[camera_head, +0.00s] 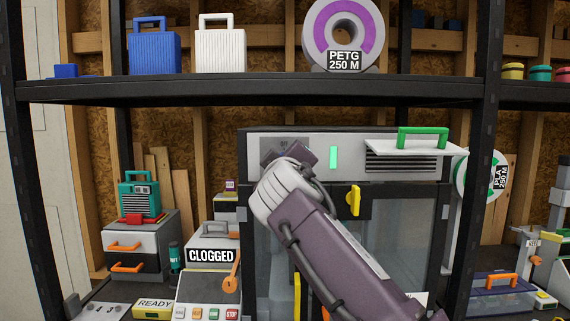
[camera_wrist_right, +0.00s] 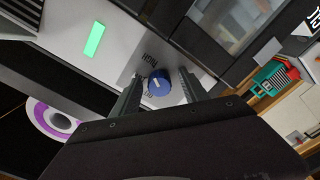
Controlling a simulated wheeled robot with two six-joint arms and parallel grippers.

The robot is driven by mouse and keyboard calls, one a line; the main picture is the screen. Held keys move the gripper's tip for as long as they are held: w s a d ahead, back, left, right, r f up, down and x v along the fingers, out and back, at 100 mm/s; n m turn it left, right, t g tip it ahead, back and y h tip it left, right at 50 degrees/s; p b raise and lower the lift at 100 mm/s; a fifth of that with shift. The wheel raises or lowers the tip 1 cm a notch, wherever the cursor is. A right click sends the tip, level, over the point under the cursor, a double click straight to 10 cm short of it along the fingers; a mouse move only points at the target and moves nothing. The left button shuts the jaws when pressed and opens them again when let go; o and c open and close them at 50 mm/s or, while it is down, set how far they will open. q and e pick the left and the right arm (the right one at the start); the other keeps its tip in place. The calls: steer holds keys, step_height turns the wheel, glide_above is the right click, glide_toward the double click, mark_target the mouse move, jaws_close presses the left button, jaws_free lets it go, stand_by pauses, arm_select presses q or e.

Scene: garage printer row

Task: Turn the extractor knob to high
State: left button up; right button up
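The extractor's blue round knob (camera_wrist_right: 158,83) shows in the right wrist view on a grey label plate of the white front panel (camera_wrist_right: 75,20). A pale mark is on its face; where it points is hard to tell. Upside-down lettering that looks like "HIGH" stands beside it, with smaller lettering partly hidden at the knob. My right gripper (camera_wrist_right: 162,76) is open, one finger on each side of the knob, with small visible gaps. In the head view my right gripper (camera_head: 288,157) is at the panel's left part and hides the knob. My left gripper is not in view.
A green lit indicator (camera_head: 334,158) is right of the gripper. A white flap with a green handle (camera_head: 422,138) juts out at the right, and a yellow latch (camera_head: 354,200) sits below. A dark shelf (camera_head: 250,90) with spool and boxes runs above.

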steer(key=s+b, duration=0.2)
steer(key=s, duration=0.7)
